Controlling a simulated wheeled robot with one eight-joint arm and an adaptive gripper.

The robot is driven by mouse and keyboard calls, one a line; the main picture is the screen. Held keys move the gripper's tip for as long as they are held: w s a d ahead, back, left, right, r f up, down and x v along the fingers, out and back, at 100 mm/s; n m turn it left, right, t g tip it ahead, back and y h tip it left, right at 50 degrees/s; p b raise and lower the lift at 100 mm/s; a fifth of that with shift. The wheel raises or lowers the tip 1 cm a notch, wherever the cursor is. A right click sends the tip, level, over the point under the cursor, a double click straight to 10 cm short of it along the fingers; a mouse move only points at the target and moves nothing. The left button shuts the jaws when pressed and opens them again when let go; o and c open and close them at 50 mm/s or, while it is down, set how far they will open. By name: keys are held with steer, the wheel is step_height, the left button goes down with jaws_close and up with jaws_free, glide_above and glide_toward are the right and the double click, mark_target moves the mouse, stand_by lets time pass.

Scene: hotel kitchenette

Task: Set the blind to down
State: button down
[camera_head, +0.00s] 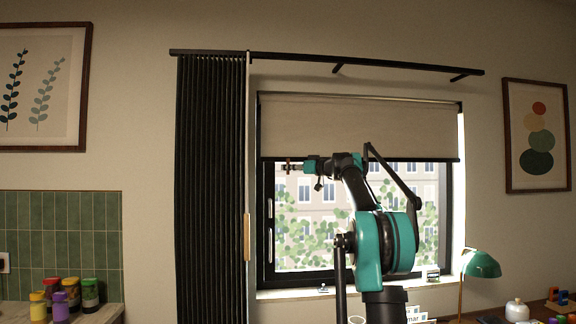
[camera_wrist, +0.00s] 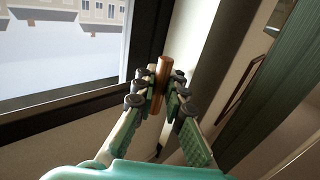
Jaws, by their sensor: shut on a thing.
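The beige roller blind (camera_head: 360,125) hangs over the top part of the window, and its dark bottom bar (camera_head: 420,160) lies above the bare lower glass. My gripper (camera_head: 289,167) is in front of the blind's lower left part, near the left side of the window frame. In the wrist view, my gripper (camera_wrist: 160,88) is shut on a brown cylindrical pull (camera_wrist: 163,69), which sticks out past the fingertips. Whatever the pull hangs from cannot be made out. My arm hides part of the blind's bottom bar and the glass.
A dark pleated curtain (camera_head: 210,190) with a wooden handle (camera_head: 247,237) hangs left of the window. The sill (camera_head: 300,293) holds small items. A green lamp (camera_head: 481,265) stands at the lower right. Jars (camera_head: 60,300) stand on the counter at the lower left.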

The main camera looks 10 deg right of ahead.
step_height(320, 180, down, 50)
steer(key=shift+s, duration=0.1)
steer(key=c, duration=1.7)
jaws_free()
steer(key=shift+f, duration=0.1)
steer(key=shift+c, duration=0.2)
steer(key=shift+o, duration=0.9)
steer(key=v, duration=1.2)
